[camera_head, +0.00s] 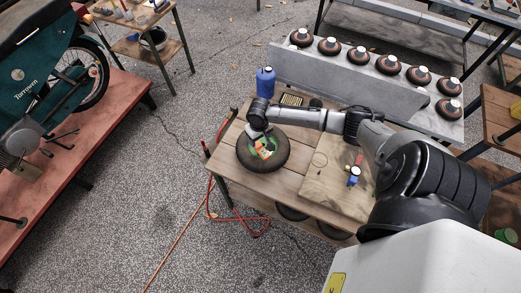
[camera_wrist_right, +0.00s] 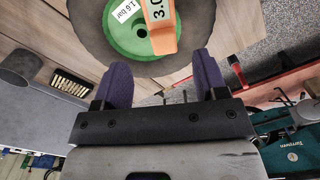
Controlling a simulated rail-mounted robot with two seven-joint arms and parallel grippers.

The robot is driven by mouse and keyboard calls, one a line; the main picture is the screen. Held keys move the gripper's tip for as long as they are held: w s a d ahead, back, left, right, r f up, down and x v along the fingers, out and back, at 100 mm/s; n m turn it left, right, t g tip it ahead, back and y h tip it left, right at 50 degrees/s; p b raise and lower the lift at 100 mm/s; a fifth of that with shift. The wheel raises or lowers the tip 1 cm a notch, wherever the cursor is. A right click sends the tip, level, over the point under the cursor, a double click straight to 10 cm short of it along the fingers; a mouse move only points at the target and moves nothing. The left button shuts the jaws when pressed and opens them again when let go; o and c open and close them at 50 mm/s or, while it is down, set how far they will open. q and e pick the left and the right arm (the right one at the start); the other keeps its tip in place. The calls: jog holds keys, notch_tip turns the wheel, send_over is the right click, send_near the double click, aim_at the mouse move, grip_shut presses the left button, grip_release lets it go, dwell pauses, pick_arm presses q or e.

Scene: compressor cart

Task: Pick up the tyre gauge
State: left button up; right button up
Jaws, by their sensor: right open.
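A small black tyre (camera_head: 243,152) lies flat on the wooden table, around a green disc (camera_wrist_right: 122,38) labelled "1.6 bar". A small blue-and-red tool (camera_head: 354,177) lies on a board at the table's right; I cannot tell which of these is the tyre gauge. My right gripper (camera_head: 257,131) is over the tyre's back edge. Its purple-padded fingers (camera_wrist_right: 163,82) are apart and empty, beside the orange piece's near end. My left gripper is not in view.
A grey bench (camera_head: 340,75) with several round items is behind.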

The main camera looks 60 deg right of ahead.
aim_at(259, 145)
jog(key=shift+f, duration=1.05)
jog(key=f, duration=0.3)
jog(key=shift+a+f, duration=0.15)
jog(key=shift+a, duration=0.1)
jog(key=shift+f, duration=0.7)
jog(key=shift+c, duration=0.5)
jog(key=c, duration=0.9)
jog(key=shift+c, duration=0.2)
